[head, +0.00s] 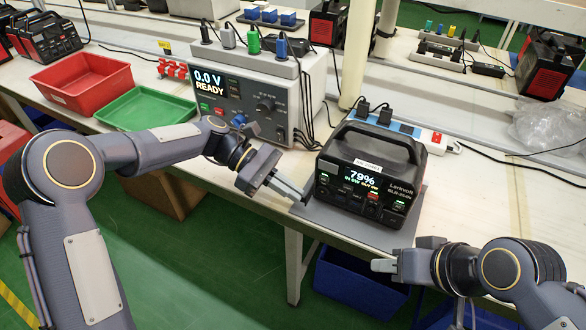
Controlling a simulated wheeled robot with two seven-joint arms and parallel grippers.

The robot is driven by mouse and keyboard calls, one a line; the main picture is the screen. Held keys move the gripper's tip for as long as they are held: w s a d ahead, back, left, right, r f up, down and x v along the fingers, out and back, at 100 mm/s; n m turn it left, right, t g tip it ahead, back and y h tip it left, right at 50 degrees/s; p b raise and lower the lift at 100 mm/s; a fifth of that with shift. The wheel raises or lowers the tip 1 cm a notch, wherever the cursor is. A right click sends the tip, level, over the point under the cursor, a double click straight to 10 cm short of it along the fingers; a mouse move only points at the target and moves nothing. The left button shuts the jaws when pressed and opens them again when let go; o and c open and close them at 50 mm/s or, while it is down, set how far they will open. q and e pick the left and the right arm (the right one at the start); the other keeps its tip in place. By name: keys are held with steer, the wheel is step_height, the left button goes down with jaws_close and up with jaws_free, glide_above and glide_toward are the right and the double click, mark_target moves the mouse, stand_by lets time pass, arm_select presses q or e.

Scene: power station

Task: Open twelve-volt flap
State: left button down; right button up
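The power station (368,172) is a black box with a top handle. It stands upright on a grey mat (340,224) near the table's front edge. Its lit front panel reads 79% and has several small green and red labels along the lower front. The twelve-volt flap cannot be made out at this size. My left gripper (302,197) is at the power station's lower left front corner, its fingers together and nothing seen between them. My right gripper (378,265) is in front of and below the power station, apart from it. Its finger gap is not clear.
A grey bench instrument (256,92) reading 0.0 V READY stands left of the power station, with cables between. Red (82,80) and green (146,107) trays lie further left. The table right of the station is mostly clear.

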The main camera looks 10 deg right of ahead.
arm_select(q)
steer(key=m+g+y+p, duration=0.1)
steer(key=w+m+g+p, duration=0.1)
steer(key=p, duration=0.1)
steer(key=shift+r+y, duration=0.2)
steer(key=shift+y, duration=0.2)
steer(key=shift+w+f+m+g+y+p, duration=0.25)
steer(key=shift+w+m+g+y+p, duration=0.15)
steer(key=shift+m+g+y+p, duration=0.55)
arm_select(e)
step_height(320, 180, up, 7)
arm_select(q)
steer(key=shift+t, duration=0.25)
arm_select(e)
steer(key=shift+f, duration=0.1)
arm_select(q)
steer(key=c, duration=1.6)
jaws_free()
steer(key=v, duration=0.7)
steer(key=shift+w+a+p, duration=0.25)
steer(key=shift+w+p, duration=0.05)
steer(key=shift+p, duration=0.05)
steer(key=shift+r, duration=0.1)
